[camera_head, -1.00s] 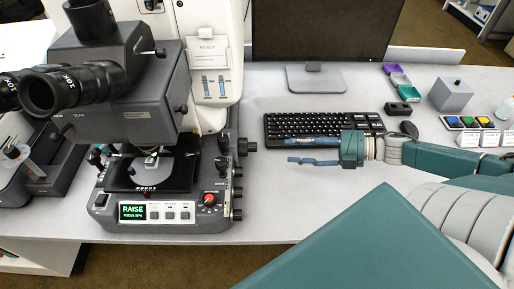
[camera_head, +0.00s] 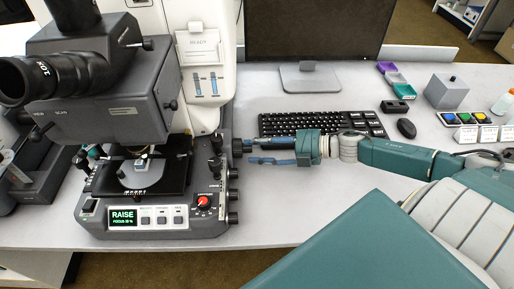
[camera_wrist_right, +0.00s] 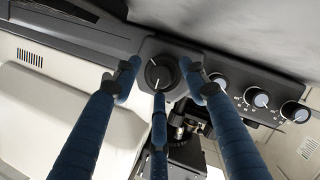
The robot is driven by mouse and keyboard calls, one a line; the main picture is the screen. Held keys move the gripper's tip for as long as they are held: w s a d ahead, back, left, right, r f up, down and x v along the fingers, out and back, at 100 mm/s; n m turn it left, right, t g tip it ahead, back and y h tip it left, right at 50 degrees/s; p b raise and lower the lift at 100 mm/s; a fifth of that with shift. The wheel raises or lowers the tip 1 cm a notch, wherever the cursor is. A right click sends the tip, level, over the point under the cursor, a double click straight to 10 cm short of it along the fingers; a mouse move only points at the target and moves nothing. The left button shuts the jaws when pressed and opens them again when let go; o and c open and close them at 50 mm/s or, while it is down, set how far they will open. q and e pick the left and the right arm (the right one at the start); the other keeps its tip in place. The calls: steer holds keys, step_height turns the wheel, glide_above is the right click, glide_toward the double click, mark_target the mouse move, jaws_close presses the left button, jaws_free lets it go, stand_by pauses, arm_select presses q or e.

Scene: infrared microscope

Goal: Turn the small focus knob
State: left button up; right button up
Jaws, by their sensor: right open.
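The microscope (camera_head: 110,85) stands at the left of the head view, its stage and lit panel (camera_head: 124,216) facing me; the panel reads RAISE with a focus percentage. A dark focus knob (camera_head: 237,147) sticks out of its right side. In the right wrist view a round knob face with a white mark (camera_wrist_right: 159,72) sits inside a larger dark collar. My right gripper (camera_head: 252,151) is open beside the knob. In the wrist view its three blue fingers (camera_wrist_right: 159,80) spread around the knob face; whether they touch it is unclear. My left gripper is out of view.
More knobs (camera_wrist_right: 261,99) sit right of the fingers in the wrist view. The keyboard (camera_head: 320,124) lies just behind my right gripper, with a mouse (camera_head: 406,128) and grey box (camera_head: 446,91) farther right. The table front (camera_head: 270,215) below the gripper is clear.

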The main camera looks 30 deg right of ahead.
steer(key=shift+w, duration=0.15)
steer(key=shift+c, duration=0.3)
steer(key=c, duration=1)
steer(key=shift+f, duration=0.1)
